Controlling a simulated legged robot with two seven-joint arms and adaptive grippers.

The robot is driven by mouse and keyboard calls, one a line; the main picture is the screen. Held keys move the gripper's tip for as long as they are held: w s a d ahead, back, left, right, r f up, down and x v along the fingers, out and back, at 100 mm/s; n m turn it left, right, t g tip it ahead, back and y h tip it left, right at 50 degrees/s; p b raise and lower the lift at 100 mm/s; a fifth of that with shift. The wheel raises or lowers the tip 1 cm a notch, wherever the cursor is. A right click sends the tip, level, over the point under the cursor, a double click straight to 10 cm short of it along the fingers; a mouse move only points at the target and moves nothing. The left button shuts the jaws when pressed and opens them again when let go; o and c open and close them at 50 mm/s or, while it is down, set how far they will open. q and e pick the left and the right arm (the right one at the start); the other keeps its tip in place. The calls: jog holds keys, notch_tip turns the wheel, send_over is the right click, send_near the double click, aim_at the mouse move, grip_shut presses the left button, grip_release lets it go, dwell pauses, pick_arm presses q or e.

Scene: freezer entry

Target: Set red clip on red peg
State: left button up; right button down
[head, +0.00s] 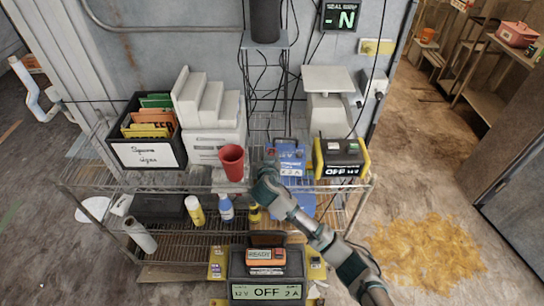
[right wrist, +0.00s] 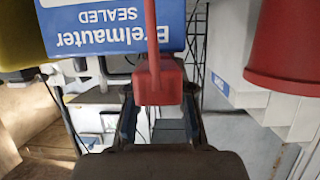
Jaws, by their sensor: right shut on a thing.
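My right gripper (head: 269,168) reaches in from the lower right and is at the left front edge of the blue battery (head: 291,160). In the right wrist view the gripper (right wrist: 160,118) is shut on the red clip (right wrist: 158,84), a red block with a red cable running up from it. The battery's labelled face (right wrist: 112,25) is close beyond the clip, upside down in that view. In the head view only a small red spot of the clip shows by the fingers. I cannot make out the red peg in either view. My left gripper is not in view.
A red cup (head: 231,162) stands just left of the gripper. A yellow and black charger (head: 341,158) stands right of the battery. A box of signs (head: 148,152) and white stepped blocks (head: 207,100) are at left. Bottles stand on the wire rack's lower shelf.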

jog(key=shift+a+r, duration=0.25)
jog(key=shift+a, duration=0.05)
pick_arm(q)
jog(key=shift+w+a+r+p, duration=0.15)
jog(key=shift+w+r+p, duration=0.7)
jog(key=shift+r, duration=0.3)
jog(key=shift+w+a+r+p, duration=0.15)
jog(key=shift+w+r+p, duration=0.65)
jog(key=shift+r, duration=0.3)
pick_arm(e)
jog(key=a+v, duration=0.1)
jog(key=v, duration=0.8)
jog(key=w+a+r+v, duration=0.1)
jog(key=v, duration=0.7)
jog(key=shift+s+a+r, duration=0.35)
jog(key=shift+s+r, duration=0.1)
